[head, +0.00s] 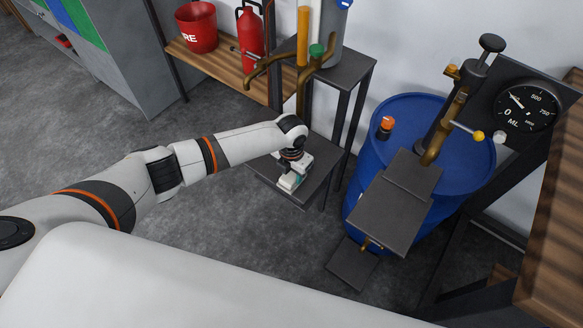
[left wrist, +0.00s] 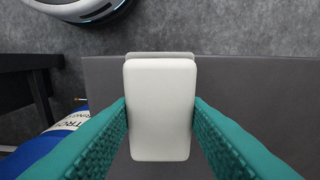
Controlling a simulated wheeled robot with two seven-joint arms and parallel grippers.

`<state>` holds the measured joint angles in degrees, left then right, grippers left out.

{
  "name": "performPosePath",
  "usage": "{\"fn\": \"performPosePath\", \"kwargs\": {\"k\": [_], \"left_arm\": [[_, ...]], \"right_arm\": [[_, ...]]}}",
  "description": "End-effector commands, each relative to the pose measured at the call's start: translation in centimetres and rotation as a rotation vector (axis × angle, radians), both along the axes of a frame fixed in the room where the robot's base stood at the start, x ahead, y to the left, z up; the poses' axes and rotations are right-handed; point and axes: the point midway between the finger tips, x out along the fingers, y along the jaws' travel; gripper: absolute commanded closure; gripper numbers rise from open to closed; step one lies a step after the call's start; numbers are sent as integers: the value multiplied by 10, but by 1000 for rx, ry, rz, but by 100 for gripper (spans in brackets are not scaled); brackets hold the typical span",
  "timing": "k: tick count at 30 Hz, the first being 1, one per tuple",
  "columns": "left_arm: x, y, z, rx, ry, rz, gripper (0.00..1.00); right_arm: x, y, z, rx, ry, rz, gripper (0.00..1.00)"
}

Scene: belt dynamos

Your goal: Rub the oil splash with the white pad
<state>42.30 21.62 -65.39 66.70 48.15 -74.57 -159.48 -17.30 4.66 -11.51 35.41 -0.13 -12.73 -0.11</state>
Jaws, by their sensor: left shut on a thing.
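The white pad (left wrist: 160,110) is a rounded block between the two teal fingers of my left gripper (head: 292,180). The fingers press on both its sides. A thin paler grey-green edge shows behind its top end in the left wrist view. My left gripper points down over the low dark grey shelf (head: 312,188), whose surface also shows under the pad in the left wrist view (left wrist: 240,80). I cannot tell whether the pad touches the shelf. No oil splash shows in either view; the pad and gripper hide part of the shelf. My right gripper is not in view.
A blue drum (head: 465,165) with a brass hand pump (head: 447,125) and a dark plate stands right of the shelf. A dial gauge (head: 527,107) is behind it. Dark table legs rise around the shelf. A red bucket (head: 197,27) stands at the back. Floor at left is clear.

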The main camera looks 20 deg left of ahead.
Motion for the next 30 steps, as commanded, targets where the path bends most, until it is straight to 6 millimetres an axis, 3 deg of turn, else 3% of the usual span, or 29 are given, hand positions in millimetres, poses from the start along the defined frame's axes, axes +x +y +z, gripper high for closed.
{"fn": "performPosePath", "kwargs": {"k": [1, 5, 22, 30], "left_arm": [[-12, 4, -13, 15, 31, -1, 88], [-12, 7, -10, 19, 32, 1, 88], [-8, 6, 50, 16, 21, 1, 88], [-7, 6, 54, 14, 19, 2, 88]], "right_arm": [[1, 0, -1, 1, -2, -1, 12], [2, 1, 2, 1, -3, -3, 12], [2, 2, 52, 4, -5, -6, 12], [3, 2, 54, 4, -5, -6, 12]]}}
